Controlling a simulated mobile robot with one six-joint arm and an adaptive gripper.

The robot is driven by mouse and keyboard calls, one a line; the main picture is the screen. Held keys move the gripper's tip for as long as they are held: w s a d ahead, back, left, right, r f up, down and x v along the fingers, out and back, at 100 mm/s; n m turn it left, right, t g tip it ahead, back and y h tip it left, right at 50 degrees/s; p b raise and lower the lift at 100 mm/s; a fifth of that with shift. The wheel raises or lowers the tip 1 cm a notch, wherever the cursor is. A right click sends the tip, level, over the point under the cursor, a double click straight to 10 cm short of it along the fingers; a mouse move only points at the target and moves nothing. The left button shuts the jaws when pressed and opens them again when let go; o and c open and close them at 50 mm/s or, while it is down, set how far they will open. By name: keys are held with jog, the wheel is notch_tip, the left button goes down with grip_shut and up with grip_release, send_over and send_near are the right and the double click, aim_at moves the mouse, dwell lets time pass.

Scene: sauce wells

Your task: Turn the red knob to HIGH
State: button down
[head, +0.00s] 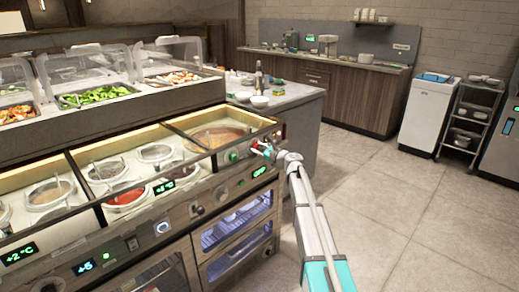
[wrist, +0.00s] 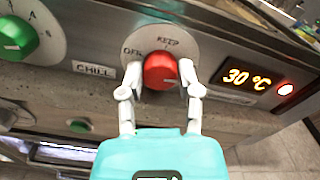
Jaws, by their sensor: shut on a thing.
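The red knob (wrist: 161,72) sits on a round pale dial on the counter's front panel in the wrist view. My gripper (wrist: 160,76) is shut on it, one pale finger on each side. The dial reads OFF at the left and KEEP at the top; a HIGH mark is not visible, and the right part is partly hidden by a finger. The knob's pointer is not clear. A display (wrist: 247,78) beside it reads 30 °C. In the head view, my gripper (head: 264,149) is at the right end of the panel and largely covers the knob.
A green knob (wrist: 18,38) with its own dial and a CHILL label (wrist: 93,70) are left of the red knob. A lit red lamp (wrist: 285,89) is right of the display. Sauce wells (head: 155,152) lie behind the panel. Open floor (head: 380,200) is to the right.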

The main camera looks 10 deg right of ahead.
jog(key=shift+w+d, duration=0.1)
jog(key=shift+w, duration=0.05)
jog(key=shift+c, duration=1.5)
grip_release()
jog(key=shift+v, duration=0.85)
jog(key=v, duration=1)
jog(key=shift+s, duration=0.2)
